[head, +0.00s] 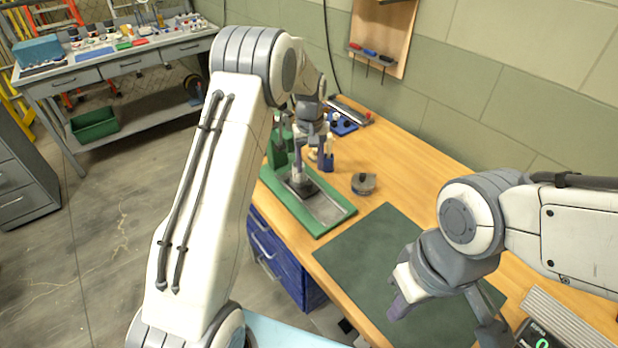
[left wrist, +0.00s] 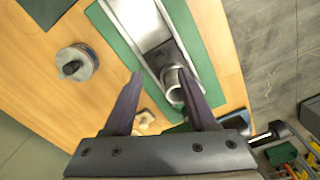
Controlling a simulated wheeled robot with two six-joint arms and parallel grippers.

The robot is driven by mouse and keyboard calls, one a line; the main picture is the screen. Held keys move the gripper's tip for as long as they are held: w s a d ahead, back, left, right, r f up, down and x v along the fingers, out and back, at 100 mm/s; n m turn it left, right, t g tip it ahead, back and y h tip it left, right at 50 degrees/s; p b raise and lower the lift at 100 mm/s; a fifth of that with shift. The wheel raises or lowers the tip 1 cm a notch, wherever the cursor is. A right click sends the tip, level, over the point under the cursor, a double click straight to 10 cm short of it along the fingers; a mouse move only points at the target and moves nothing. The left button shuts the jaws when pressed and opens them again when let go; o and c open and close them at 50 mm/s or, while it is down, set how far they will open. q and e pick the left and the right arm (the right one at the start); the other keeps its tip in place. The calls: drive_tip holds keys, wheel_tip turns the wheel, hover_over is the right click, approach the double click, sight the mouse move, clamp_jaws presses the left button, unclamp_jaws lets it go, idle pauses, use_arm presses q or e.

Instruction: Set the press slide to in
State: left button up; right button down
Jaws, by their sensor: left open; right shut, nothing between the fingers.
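The press (head: 278,150) stands on the wooden bench with a green base (head: 345,211) and a metal slide track (head: 327,209). A dark block (head: 305,188) sits at the column end of the track. In the left wrist view the track (left wrist: 138,18) carries a round metal fixture (left wrist: 174,84). My left gripper (head: 313,164) is open above the press; from its wrist the fingers (left wrist: 161,79) appear either side of the fixture, and I cannot tell whether they touch it. My right gripper (head: 396,306) is shut and empty above the green mat. My left arm partly hides the press.
A dark green mat (head: 370,258) lies in front of the press. A round grey part (head: 363,183) sits to its right on the bench. A blue tray (head: 342,125) is behind. A scale (head: 540,336) with a green display is at lower right.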

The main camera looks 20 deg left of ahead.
use_arm(q)
wheel_tip(320, 180, up, 4)
drive_tip(key=shift+f, duration=0.1)
